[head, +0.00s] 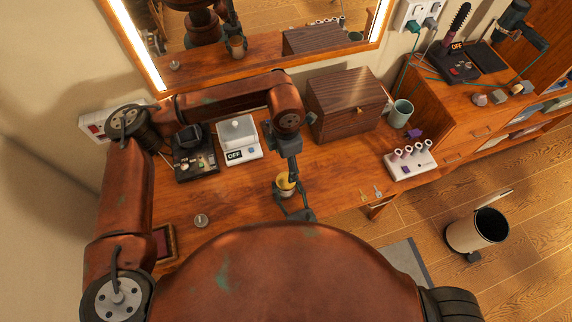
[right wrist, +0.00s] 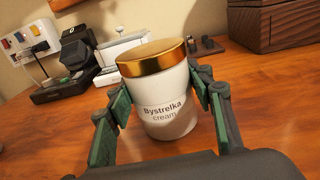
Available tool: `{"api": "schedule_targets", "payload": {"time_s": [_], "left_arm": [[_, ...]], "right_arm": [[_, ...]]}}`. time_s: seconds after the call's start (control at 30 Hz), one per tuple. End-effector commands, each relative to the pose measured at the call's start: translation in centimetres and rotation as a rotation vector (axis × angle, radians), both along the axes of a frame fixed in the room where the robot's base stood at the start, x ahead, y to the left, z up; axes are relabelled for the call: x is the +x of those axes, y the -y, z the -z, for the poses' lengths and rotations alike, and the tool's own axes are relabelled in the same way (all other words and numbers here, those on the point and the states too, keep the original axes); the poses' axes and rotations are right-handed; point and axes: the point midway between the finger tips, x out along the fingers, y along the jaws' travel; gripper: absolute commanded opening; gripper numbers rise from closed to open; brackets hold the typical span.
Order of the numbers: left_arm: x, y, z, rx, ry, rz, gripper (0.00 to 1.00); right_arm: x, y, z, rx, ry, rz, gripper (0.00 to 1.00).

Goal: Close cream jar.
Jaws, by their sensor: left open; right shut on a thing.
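The cream jar (right wrist: 169,105) is white, labelled "Bystrelka cream", with a gold lid (right wrist: 152,58) sitting on its top. The jar also shows in the head view (head: 284,188), partly hidden by gripper parts. My right gripper (right wrist: 160,108) is shut on the jar's body, one green-padded finger on each side. In the head view my right gripper (head: 293,208) shows only in part at the jar's near side. My left gripper (head: 293,178) hangs down over the jar in the head view, open. It does not show in the right wrist view. I cannot tell if the jar touches the table.
The wooden tabletop (head: 245,195) is clear around the jar. Behind are a white scale (head: 240,145), a black device (head: 195,160) and a dark wooden box (head: 347,103). A mug (head: 401,113) and a white holder (head: 411,160) stand right; a small knob (head: 201,220) lies left.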

Motion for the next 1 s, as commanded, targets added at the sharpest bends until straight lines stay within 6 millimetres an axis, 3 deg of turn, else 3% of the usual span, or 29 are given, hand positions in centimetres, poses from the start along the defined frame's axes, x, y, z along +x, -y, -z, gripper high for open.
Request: {"api": "schedule_targets", "payload": {"time_s": [0.2, 0.23, 0.4, 0.53, 0.8, 1.0], "left_arm": [[0.0, 0.0, 0.0, 0.000, 0.000, 0.000, 0.71], [0.0, 0.0, 0.0, 0.000, 0.000, 0.000, 0.71], [0.0, 0.0, 0.0, 0.000, 0.000, 0.000, 0.71], [0.0, 0.0, 0.0, 0.000, 0.000, 0.000, 0.71], [0.0, 0.0, 0.0, 0.000, 0.000, 0.000, 0.71], [0.0, 0.0, 0.0, 0.000, 0.000, 0.000, 0.71]], "right_arm": [[0.0, 0.0, 0.1, 0.000, -0.001, -0.001, 0.00], [0.0, 0.0, 0.1, 0.000, -0.001, -0.001, 0.49], [0.0, 0.0, 0.0, 0.000, -0.001, 0.000, 0.60], [0.0, 0.0, 0.0, 0.000, -0.001, 0.000, 0.69], [-0.1, 0.0, 0.0, 0.000, -0.001, 0.000, 0.69], [-2.1, 0.9, 0.1, -0.004, -0.001, -0.001, 0.69]]}}
